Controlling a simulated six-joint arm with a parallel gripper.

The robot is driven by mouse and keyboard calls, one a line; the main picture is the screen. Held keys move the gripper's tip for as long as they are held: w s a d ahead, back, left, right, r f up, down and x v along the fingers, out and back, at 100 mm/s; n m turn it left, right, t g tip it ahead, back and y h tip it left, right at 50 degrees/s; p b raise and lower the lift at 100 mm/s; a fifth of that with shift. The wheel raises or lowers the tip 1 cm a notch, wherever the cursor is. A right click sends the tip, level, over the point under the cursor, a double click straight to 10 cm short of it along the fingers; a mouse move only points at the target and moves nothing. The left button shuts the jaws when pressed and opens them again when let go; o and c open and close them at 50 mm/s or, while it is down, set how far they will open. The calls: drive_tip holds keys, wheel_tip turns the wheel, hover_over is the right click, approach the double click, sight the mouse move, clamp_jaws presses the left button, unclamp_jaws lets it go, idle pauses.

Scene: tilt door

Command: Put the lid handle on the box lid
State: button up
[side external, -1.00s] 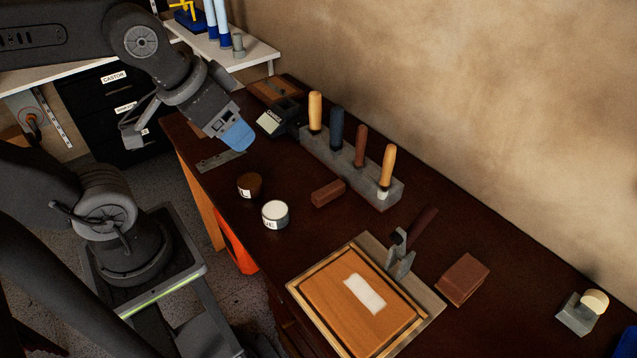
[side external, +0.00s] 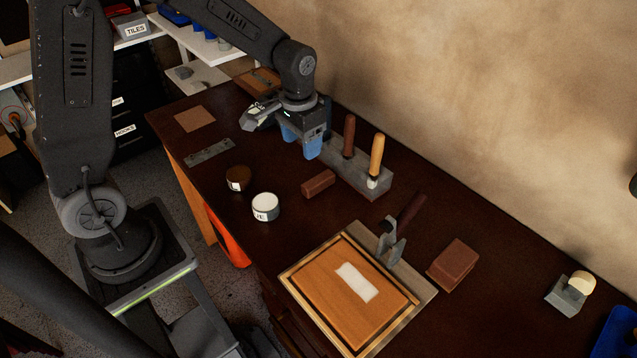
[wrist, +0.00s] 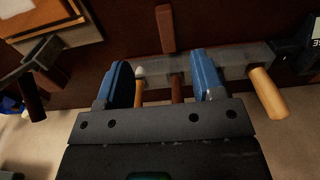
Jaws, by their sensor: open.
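The box (side external: 290,276) sits at the front of the bench, its flat orange-brown lid (side external: 325,300) bearing a white patch (side external: 357,282). A small reddish-brown bar (side external: 318,184), which looks like the lid handle, lies flat on the bench between the white jar and the tool rack. It also shows at the top of the wrist view (wrist: 165,28). My gripper (side external: 300,142) hangs above the far end of the rack, beyond the bar and apart from it. Its two blue fingers are spread in the wrist view (wrist: 160,65), with nothing visibly gripped.
The grey rack (side external: 360,180) holds upright handled tools, partly hidden by my gripper. A white jar (side external: 265,207) and a brown jar (side external: 238,178) stand left of the bar. A clamp (side external: 390,245) with a dark handle stands beside the box. A brown block (side external: 453,265) is right of it.

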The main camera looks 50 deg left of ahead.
drive_tip(key=f, duration=0.2)
hover_over(305, 187)
drive_tip(key=f, duration=0.7)
drive_tip(key=shift+s+d+f, duration=0.2)
drive_tip(key=shift+f, duration=0.1)
drive_tip(key=shift+w+a+f, duration=0.1)
drive_tip(key=shift+f, duration=1.3)
drive_tip(key=shift+w+a+f, duration=0.1)
drive_tip(key=shift+f, duration=1.25)
drive_tip(key=c, duration=1.1)
drive_tip(key=shift+r, duration=0.1)
